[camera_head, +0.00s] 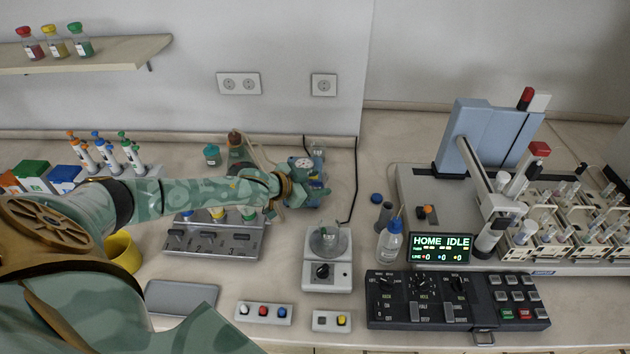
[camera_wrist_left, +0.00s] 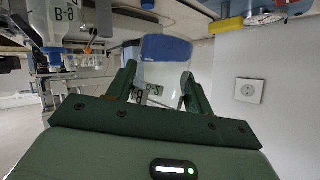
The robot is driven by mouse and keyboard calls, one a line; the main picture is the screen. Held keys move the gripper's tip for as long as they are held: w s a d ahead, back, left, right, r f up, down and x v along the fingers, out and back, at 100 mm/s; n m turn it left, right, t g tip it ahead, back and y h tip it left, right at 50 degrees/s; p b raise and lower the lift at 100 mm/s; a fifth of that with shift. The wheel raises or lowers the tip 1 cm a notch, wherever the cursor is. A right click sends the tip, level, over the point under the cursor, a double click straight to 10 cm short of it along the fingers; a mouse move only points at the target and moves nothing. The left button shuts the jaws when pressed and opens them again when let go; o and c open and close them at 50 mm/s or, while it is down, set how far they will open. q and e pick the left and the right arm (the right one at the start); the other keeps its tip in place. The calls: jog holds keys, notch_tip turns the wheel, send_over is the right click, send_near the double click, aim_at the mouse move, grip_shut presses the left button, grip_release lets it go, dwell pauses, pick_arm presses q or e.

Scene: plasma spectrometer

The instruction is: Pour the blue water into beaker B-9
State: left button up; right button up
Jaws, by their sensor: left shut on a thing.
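My left gripper (camera_head: 308,190) is near the middle of the bench, behind and left of the stirrer. In the left wrist view, it (camera_wrist_left: 158,88) is shut on a clear vessel of blue water (camera_wrist_left: 166,48); that view appears inverted. The water stays in the vessel, with no stream visible. In the head view the hand partly hides the vessel. A clear beaker (camera_head: 326,238) stands on the small white stirrer (camera_head: 327,275), apart from my gripper. My right gripper is not in view.
A wash bottle (camera_head: 390,243) stands right of the stirrer, near the display (camera_head: 440,248). A black control panel (camera_head: 455,300) lies in front. A grey numbered unit (camera_head: 210,243) stands left. A black cable (camera_head: 354,185) runs behind the stirrer.

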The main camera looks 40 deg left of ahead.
pick_arm(q)
jog(key=shift+s+d+f+m+b, duration=0.25)
jog(key=shift+f+m+b, duration=0.05)
jog(key=shift+b, duration=0.05)
jog(key=d+m+t+y+b, duration=0.1)
jog(key=m+b, duration=0.1)
jog(key=s+d+m+t+y+b, duration=0.1)
jog(key=m+b, duration=0.1)
jog(key=b, duration=0.1)
jog(key=s+d+m+t+b, duration=0.1)
jog(key=t+b, duration=0.1)
jog(key=b, duration=0.1)
jog(key=shift+s+d+f+m+y, duration=0.15)
jog(key=shift+d+f+m+y, duration=0.1)
jog(key=shift+m+y, duration=0.15)
jog(key=shift+s+r+m+t, duration=0.15)
jog(key=shift+r+m+t, duration=0.05)
jog(key=shift+m+t, duration=0.1)
jog(key=shift+s+d+r+m+t+b, duration=0.1)
jog(key=shift+r+m+t+b, duration=0.15)
jog(key=shift+m+t+b, duration=0.3)
jog(key=shift+d+r+m+t+b, duration=0.1)
jog(key=shift+r+m+t+b, duration=0.15)
jog(key=shift+m+b, duration=0.35)
jog(key=shift+s+d+r+m+t+b, duration=0.15)
jog(key=shift+m+t+b, duration=0.25)
jog(key=shift+m+b, duration=0.5)
